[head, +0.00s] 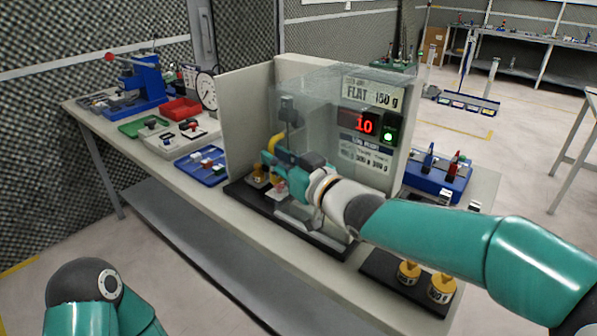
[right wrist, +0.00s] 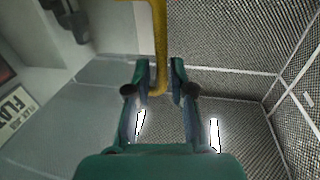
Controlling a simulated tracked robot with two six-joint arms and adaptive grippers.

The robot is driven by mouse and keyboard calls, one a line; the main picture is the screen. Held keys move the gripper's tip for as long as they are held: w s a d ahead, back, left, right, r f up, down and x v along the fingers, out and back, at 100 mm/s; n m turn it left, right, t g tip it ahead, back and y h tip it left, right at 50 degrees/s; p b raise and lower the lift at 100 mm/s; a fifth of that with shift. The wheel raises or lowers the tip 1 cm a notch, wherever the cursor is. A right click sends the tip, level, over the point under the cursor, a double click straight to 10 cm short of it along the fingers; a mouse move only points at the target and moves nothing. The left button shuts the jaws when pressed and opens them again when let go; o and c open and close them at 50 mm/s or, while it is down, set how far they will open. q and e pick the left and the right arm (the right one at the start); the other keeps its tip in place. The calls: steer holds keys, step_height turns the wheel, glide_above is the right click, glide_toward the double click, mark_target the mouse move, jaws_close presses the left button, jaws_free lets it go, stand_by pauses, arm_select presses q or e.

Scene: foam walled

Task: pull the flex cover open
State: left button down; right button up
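The flex cover (head: 317,105) is a clear see-through box standing on the bench in front of a grey panel with a red "10" readout. Its yellow handle (head: 270,146) is a bar on the left side; it also shows in the right wrist view (right wrist: 159,40). My right gripper (head: 275,162) reaches in from the right across the cover's front. Part of the handle is hidden by the gripper. My left gripper is outside the view; only a left arm link shows at bottom left.
A grey side panel (head: 246,121) stands left of the cover. A blue tray (head: 202,166), a red bin (head: 181,109) and a dial gauge (head: 207,91) are on the bench to the left. Brass weights (head: 440,287) sit on a black plate at front right. A blue fixture (head: 437,178) stands at right.

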mark_target(338, 152)
steer(key=v, duration=1)
steer(key=shift+d, duration=0.1)
